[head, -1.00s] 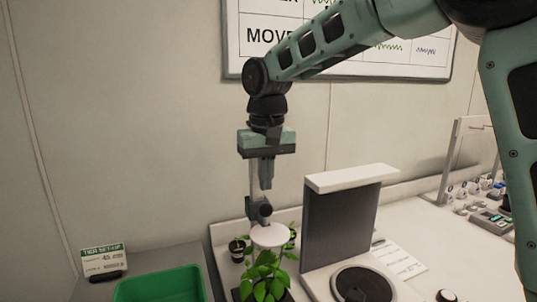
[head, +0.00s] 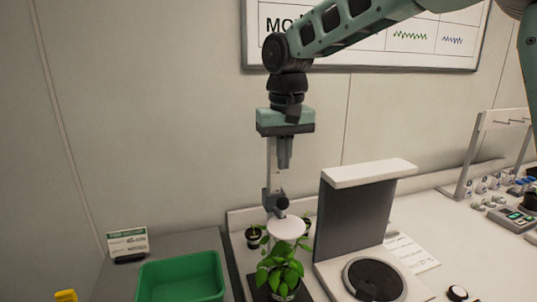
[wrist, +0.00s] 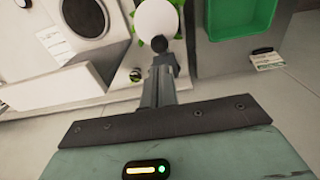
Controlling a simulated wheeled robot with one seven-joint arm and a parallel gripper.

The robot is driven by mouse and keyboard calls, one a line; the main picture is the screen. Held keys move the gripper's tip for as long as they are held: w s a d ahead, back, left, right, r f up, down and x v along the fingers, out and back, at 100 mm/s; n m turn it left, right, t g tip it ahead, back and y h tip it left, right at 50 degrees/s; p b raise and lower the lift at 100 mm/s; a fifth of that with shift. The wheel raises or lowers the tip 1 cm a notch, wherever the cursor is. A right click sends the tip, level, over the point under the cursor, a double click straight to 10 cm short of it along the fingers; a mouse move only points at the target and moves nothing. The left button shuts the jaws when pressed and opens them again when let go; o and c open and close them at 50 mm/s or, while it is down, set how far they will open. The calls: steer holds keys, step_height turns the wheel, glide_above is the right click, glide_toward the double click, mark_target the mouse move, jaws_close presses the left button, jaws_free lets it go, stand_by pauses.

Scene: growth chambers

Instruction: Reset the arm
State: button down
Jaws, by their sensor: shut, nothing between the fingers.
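My gripper (head: 285,163) points straight down in the head view, with its fingers together and nothing held between them. A leafy green potted plant (head: 279,268) stands under the disc. In the wrist view my gripper (wrist: 160,75) shows as dark fingers at the middle, and the white disc (wrist: 157,20) lies beyond them with leaves around its rim.
A green bin (head: 180,277) sits left of the plant, with a small sign (head: 128,243) behind it. A grey and white stand with a dark round plate (head: 372,280) is at the right. Small dark pots (head: 252,238) stand behind the plant. Further right are instruments (head: 513,218).

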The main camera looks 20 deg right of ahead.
steer(key=s+a+f+n+b, duration=0.15)
steer(key=s+a+f, duration=0.25)
steer(key=s, duration=0.4)
steer(key=s+a+f+n, duration=0.3)
steer(key=s+a+f, duration=0.1)
steer(key=s, duration=0.5)
steer(key=s+d+f+n, duration=0.1)
steer(key=s+f, duration=0.2)
steer(key=s, duration=0.3)
steer(key=s+f+n+b, duration=0.1)
steer(key=s+f+n, duration=0.1)
steer(key=s+f, duration=0.2)
steer(key=shift+s+d+g+y, duration=0.3)
steer(key=shift+s+d, duration=0.05)
steer(key=shift+s, duration=0.8)
stand_by(1.1)
